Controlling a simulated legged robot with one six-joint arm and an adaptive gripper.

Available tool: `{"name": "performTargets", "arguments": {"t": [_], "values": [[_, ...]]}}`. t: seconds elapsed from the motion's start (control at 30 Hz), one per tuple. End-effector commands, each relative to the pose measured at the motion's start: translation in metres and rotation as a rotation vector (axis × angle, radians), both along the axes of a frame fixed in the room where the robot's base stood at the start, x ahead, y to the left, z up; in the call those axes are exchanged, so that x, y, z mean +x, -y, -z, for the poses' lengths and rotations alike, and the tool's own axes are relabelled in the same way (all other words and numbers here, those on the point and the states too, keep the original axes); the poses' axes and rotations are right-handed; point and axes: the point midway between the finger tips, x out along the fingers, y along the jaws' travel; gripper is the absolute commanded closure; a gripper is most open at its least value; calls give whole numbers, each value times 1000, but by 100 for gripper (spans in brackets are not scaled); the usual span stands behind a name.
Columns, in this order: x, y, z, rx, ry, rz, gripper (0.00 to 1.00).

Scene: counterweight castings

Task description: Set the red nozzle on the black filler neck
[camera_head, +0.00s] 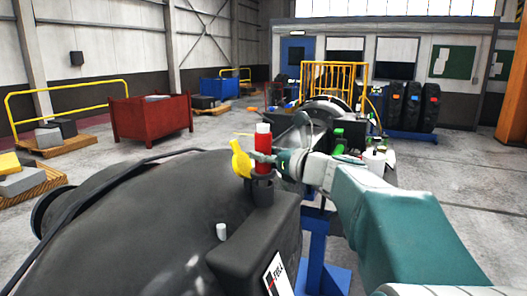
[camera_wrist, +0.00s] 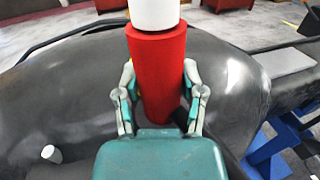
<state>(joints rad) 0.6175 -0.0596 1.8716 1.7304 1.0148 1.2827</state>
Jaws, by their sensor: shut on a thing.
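The red nozzle (camera_head: 263,146) is an upright red cylinder with a white top. My gripper (camera_head: 272,164) is shut on it from the right. In the wrist view the nozzle (camera_wrist: 158,70) stands between the two fingers of my gripper (camera_wrist: 158,92), one on each side. The black filler neck (camera_head: 263,192) is a short upright tube on the dark machine body. The nozzle's lower end appears directly over the neck's mouth; I cannot tell whether it touches or is inserted.
A yellow part (camera_head: 241,160) stands close left of the nozzle. A small white peg (camera_head: 221,231) sticks up from the large dark casting (camera_head: 140,225). A black cable (camera_head: 110,183) runs over the casting. A cluttered bench lies behind, right of the nozzle. Open floor lies at right.

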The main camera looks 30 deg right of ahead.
Motion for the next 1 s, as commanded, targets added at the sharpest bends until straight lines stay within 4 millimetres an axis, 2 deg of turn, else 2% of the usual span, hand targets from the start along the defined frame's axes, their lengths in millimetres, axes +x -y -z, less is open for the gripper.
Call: {"name": "performTargets", "arguments": {"t": [0.97, 1.0], "values": [[0, 0, 19, 0, 2, 0, 80], [0, 0, 18, -1, 4, 0, 31]]}}
